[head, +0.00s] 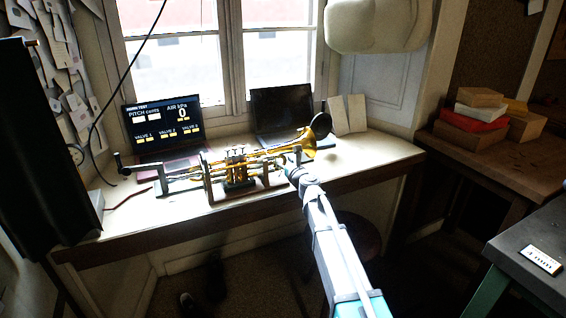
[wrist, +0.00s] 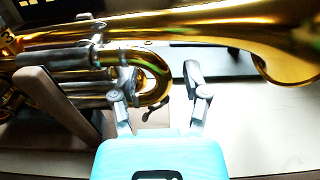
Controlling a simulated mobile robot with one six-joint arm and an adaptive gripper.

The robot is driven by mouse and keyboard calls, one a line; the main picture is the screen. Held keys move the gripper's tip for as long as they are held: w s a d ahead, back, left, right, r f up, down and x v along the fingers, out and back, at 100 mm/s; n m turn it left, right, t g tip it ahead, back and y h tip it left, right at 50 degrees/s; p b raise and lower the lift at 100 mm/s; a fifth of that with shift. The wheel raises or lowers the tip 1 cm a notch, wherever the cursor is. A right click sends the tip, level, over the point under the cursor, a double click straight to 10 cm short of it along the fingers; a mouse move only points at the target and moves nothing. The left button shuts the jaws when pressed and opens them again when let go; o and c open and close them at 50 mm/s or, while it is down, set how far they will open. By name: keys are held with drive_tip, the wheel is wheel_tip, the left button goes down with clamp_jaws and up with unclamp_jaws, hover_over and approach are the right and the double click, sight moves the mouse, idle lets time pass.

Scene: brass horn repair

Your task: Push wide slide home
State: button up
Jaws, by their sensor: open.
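A brass horn (head: 285,150) lies level in a wooden cradle (head: 243,196) on the window bench, its bell to the right. In the wrist view the horn's large gold tube and bell (wrist: 240,22) cross the top. Below it, a U-shaped slide bend (wrist: 158,75) curves out to the right. My gripper (wrist: 158,75) is open, with one finger to each side of the bend's rounded end. The left finger overlaps the bend in the picture; I cannot tell whether it touches. In the head view my gripper (head: 298,165) is at the horn's right, below the bell.
A laptop (head: 163,125) showing pitch, air and valve readings stands behind the horn, with a dark-screened laptop (head: 282,112) to its right. A metal clamp-like fixture (head: 170,178) stands at the left. The right end of the bench (head: 375,155) is clear.

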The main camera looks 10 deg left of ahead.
drive_tip(key=v, duration=1.2)
idle(0.4)
drive_tip(key=s+d+f+n+g+h, duration=0.1)
drive_tip(key=s+d+f+n+g, duration=0.4)
drive_tip(key=n, duration=0.5)
drive_tip(key=s+d+f+n+g+h, duration=0.1)
drive_tip(key=s+d+f+n+g, duration=0.25)
drive_tip(key=s+f+n, duration=0.4)
drive_tip(key=s+d+f+n+g+h, duration=0.35)
drive_tip(key=s+d+n, duration=0.25)
drive_tip(key=s+d, duration=0.25)
drive_tip(key=s+d+f+n+g+h, duration=0.25)
drive_tip(key=s+d+n+h, duration=0.35)
drive_tip(key=d, duration=0.3)
wheel_tip(320, 180, up, 17)
drive_tip(key=y+p, duration=0.1)
drive_tip(key=p, duration=1.6)
drive_tip(key=shift+s+a+r, duration=0.15)
drive_tip(key=shift+s+a, duration=0.2)
drive_tip(key=shift+s, duration=0.05)
drive_tip(key=shift+g+y, duration=0.25)
drive_tip(key=shift+c, duration=0.3)
